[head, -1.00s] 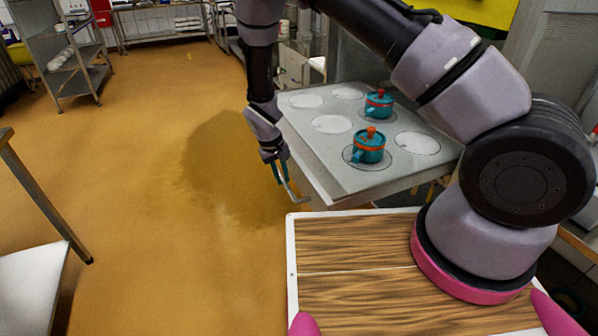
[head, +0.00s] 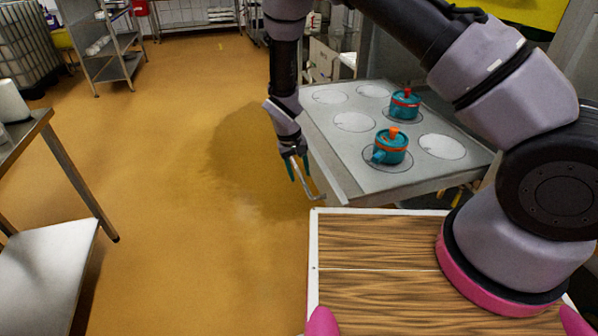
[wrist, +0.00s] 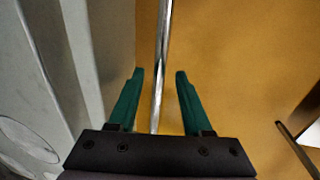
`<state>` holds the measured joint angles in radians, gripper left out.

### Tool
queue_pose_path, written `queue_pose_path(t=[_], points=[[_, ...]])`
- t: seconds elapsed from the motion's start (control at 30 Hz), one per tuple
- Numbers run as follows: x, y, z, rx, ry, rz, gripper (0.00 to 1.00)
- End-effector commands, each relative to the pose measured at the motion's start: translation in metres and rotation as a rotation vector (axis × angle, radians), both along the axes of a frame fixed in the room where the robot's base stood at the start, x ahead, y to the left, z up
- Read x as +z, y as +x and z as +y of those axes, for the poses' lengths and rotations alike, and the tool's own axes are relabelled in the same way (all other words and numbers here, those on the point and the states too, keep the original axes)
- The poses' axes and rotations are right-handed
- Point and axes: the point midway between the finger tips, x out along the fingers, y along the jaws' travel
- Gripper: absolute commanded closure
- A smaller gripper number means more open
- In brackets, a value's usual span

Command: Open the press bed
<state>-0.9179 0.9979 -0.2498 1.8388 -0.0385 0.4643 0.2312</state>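The press bed (head: 400,182) is a grey metal slab with white circles marked on top, right of centre in the head view. Two teal moulds with orange-red knobs, one nearer (head: 391,152) and one farther (head: 405,106), stand on it. A thin metal bar, seemingly its handle (head: 316,189), shows at its left side. My gripper (head: 299,180) points down beside that side. In the wrist view, my gripper (wrist: 160,82) has its green fingers apart, with the bar (wrist: 161,50) running between them. Gaps show on both sides of the bar.
A metal table (head: 70,165) with a lower shelf stands at the left. A wheeled rack (head: 112,45) stands far back. The ochre floor (head: 190,200) between them and the bed is clear. A wood-grained, white-edged board (head: 375,240) lies in front.

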Motion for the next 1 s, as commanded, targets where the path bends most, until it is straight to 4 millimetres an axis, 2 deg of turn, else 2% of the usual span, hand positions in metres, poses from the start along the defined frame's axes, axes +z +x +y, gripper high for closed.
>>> queue_pose_path(t=[0.13,0.27,0.5,0.7,0.83,1.0], points=[[0.003,0.0,0.0,0.0,0.0,0.0,0.5],[0.017,-0.001,0.004,-0.001,0.001,-0.001,0.5],[0.065,-0.004,0.013,0.001,0.002,-0.002,0.5],[0.095,-0.006,0.018,0.0,0.001,-0.001,0.5],[0.104,-0.007,0.02,0.001,0.0,-0.001,0.5],[0.106,-0.007,0.02,0.0,0.0,0.001,0.5]])
